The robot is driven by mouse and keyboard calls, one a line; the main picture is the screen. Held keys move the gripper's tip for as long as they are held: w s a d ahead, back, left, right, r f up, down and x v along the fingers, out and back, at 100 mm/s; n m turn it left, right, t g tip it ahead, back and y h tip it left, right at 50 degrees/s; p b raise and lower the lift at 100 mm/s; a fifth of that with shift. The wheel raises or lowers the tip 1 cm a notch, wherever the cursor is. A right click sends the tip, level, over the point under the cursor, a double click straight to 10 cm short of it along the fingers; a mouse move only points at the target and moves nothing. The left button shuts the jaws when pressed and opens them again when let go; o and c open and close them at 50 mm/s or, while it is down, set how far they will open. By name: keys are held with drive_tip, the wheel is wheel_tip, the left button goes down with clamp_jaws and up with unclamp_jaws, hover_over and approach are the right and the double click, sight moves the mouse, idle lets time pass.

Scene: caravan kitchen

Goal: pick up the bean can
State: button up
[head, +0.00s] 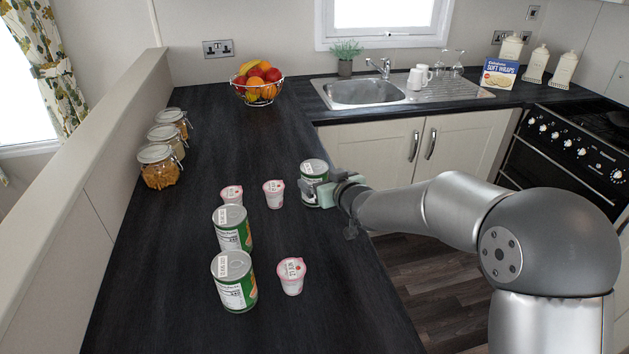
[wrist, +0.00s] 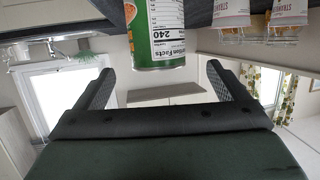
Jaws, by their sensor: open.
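Three similar cans with green and white labels stand upright on the dark counter; the small print does not let me tell which holds beans. The far can (head: 314,169) is at my gripper (head: 322,188). The middle can (head: 231,236) and the near can (head: 234,291) stand to the left and closer. In the wrist view, which looks upside down, one can (wrist: 166,35) shows between the lines of the spread fingers of my gripper (wrist: 163,78). The jaws are open, and I cannot tell whether they touch that can. A finger hides part of it in the head view.
Pink-lidded yogurt cups stand near the cans: one at back left (head: 231,195), one in the middle (head: 273,194), one in front (head: 291,277). Glass jars (head: 158,168) line the left edge. A fruit bowl (head: 257,90) and sink (head: 362,93) are behind.

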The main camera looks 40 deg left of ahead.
sight(314, 166)
drive_tip(key=p+x, duration=0.2)
drive_tip(key=x, duration=0.5)
drive_tip(key=shift+w+a+r, duration=0.1)
drive_tip(key=shift+w+a, duration=0.05)
drive_tip(key=shift+w, duration=0.1)
drive_tip(key=shift+c, duration=0.3)
drive_tip(key=c, duration=1)
drive_tip(key=shift+r, duration=0.15)
drive_tip(key=c, duration=0.3)
